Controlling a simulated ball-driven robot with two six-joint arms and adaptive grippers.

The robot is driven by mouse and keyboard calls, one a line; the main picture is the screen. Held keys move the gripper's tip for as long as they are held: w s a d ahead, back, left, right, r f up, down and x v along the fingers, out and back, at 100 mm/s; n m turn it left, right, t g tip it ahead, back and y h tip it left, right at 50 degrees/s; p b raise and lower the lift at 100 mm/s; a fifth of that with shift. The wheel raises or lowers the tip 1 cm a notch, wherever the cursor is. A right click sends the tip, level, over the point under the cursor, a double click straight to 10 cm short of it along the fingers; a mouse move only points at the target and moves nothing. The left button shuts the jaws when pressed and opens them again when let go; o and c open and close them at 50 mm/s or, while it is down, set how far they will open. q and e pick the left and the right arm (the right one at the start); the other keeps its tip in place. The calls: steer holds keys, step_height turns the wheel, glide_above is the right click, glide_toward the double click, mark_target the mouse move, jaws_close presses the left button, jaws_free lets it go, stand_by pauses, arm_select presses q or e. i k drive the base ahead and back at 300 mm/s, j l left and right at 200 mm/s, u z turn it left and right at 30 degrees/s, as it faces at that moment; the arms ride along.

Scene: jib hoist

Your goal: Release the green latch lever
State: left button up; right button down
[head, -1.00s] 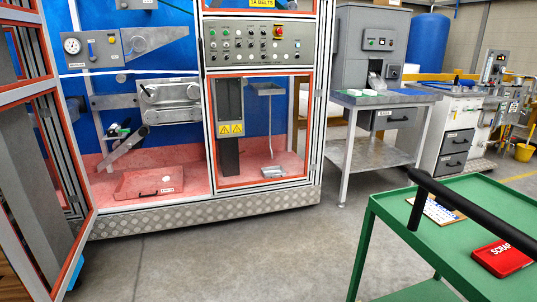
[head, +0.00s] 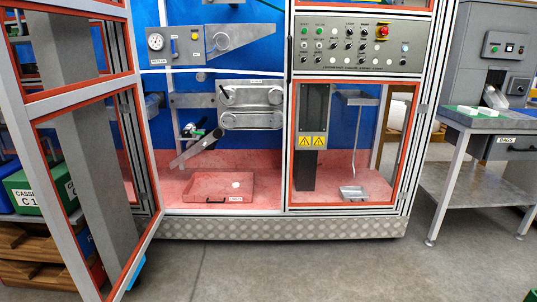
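A small green part (head: 198,132) with a dark piece beside it sits at the upper end of a grey slanted bar (head: 197,148), inside the open left bay of the machine. It may be the green latch lever; it is too small to tell its position. Another bit of green shows at the top edge of the bay (head: 237,2), cut off by the frame. Neither of my grippers is in view.
The machine's framed door (head: 140,190) stands open at the left, in front of green and blue boxes. A red tray (head: 218,187) lies in the bay. A control panel (head: 360,45) is right of it. A grey table (head: 480,117) stands right. The floor in front is clear.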

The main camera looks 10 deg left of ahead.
mark_target(193, 131)
steer(key=i+u, duration=0.3)
steer(key=i, duration=0.8)
steer(key=i+j+u, duration=0.1)
steer(key=i+u, duration=0.15)
steer(key=i, duration=0.3)
steer(key=i+u, duration=0.25)
steer(key=i, duration=0.35)
steer(key=i+l+u, duration=0.15)
steer(key=i+u, duration=0.15)
steer(key=i, duration=0.25)
steer(key=i+l+u, duration=0.25)
steer(key=i, duration=0.3)
